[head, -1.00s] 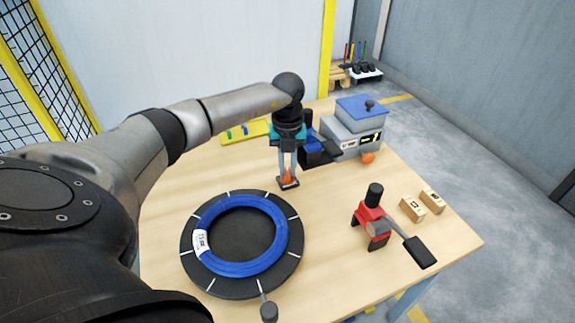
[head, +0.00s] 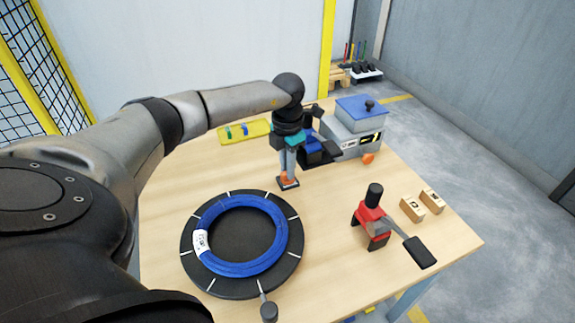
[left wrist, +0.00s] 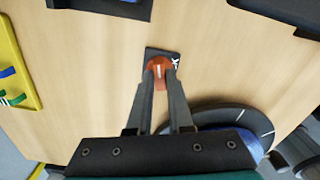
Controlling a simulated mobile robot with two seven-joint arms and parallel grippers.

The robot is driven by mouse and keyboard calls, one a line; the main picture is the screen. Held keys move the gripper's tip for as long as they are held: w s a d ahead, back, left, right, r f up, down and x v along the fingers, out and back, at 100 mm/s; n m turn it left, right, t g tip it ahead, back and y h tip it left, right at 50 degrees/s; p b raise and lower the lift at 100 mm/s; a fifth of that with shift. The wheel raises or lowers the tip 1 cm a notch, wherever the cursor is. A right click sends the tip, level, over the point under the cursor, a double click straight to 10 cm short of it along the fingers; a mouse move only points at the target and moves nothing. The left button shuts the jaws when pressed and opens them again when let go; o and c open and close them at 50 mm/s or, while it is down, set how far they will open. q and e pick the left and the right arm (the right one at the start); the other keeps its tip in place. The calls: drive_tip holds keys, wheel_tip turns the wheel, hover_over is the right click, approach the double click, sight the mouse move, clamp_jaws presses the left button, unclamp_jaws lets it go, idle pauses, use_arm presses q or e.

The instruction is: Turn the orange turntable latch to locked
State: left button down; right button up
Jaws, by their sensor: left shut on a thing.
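The orange latch (head: 289,181) sits on a small dark base plate on the table, just behind the turntable. My left gripper (head: 288,178) points down over it and is shut on it; the fingers hide part of the latch. In the left wrist view the orange latch (left wrist: 159,66) shows between the two fingertips, on its dark plate with white lettering too small to read. The black turntable (head: 190,265) with white marks carries a blue coil (head: 279,245) with a white label. My right gripper is not in view.
A red clamp-like device (head: 368,213) with a black-ended lever stands at right, beside two small wooden blocks (head: 411,209). A grey machine (head: 345,140) with a blue top stands behind. A yellow tray (head: 257,128) lies at the back. The table between latch and red device is clear.

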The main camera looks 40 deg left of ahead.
use_arm(q)
drive_tip(key=shift+r+m, duration=0.1)
drive_tip(key=shift+m, duration=1.5)
drive_tip(key=c, duration=0.8)
unclamp_jaws()
wheel_tip(320, 180, up, 15)
drive_tip(key=shift+r+p, duration=0.1)
drive_tip(key=shift+p, duration=0.65)
